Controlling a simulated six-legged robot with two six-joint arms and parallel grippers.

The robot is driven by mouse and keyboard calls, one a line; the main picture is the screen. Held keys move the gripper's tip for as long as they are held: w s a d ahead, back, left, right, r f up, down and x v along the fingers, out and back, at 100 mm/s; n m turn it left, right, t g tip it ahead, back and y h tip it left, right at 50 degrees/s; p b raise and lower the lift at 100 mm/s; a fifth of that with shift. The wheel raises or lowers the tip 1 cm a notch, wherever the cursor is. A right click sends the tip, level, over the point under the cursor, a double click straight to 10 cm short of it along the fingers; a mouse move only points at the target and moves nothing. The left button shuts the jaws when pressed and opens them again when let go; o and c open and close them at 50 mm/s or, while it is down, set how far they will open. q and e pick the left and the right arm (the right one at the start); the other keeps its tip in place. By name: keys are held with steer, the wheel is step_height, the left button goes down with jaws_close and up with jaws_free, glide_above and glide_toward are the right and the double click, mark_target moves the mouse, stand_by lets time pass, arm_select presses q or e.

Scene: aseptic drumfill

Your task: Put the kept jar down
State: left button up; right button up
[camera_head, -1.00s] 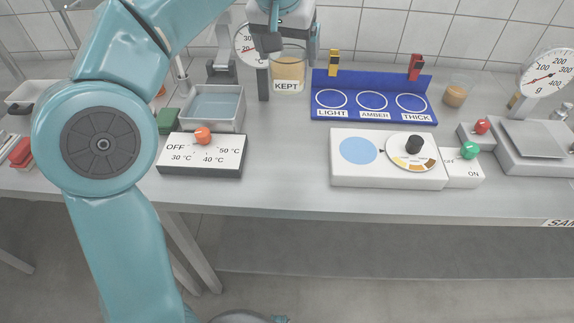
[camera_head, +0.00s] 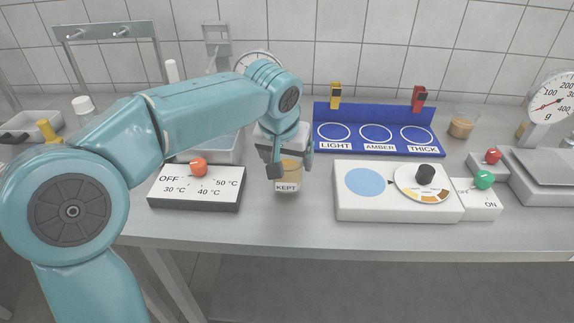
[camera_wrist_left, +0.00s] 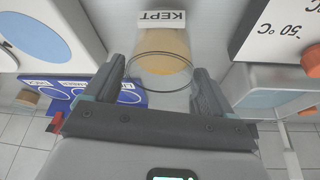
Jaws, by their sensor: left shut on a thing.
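The kept jar (camera_head: 288,174) is clear, with amber contents and a white KEPT label. It is upright between the hot-plate-like dial box and the white dial unit, near the table's front. My left gripper (camera_head: 290,165) reaches it from above and is shut on it. In the left wrist view the jar (camera_wrist_left: 163,68) sits between the two fingers (camera_wrist_left: 165,92), its rim toward the palm. Whether its base touches the table (camera_head: 285,220) cannot be told. My right gripper is not in view.
The temperature box (camera_head: 195,188) with an orange knob is to the left. The white dial unit (camera_head: 395,208) is to the right. A blue rack (camera_head: 378,112) marked LIGHT, AMBER and THICK stands behind. Table in front of the kept jar is clear.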

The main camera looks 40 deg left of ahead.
arm_select(q)
steer(key=shift+f, duration=0.65)
steer(key=shift+f, duration=0.25)
steer(key=o, duration=1.1)
steer(key=shift+r, duration=0.3)
steer(key=p+v, duration=0.2)
steer(key=v, duration=1)
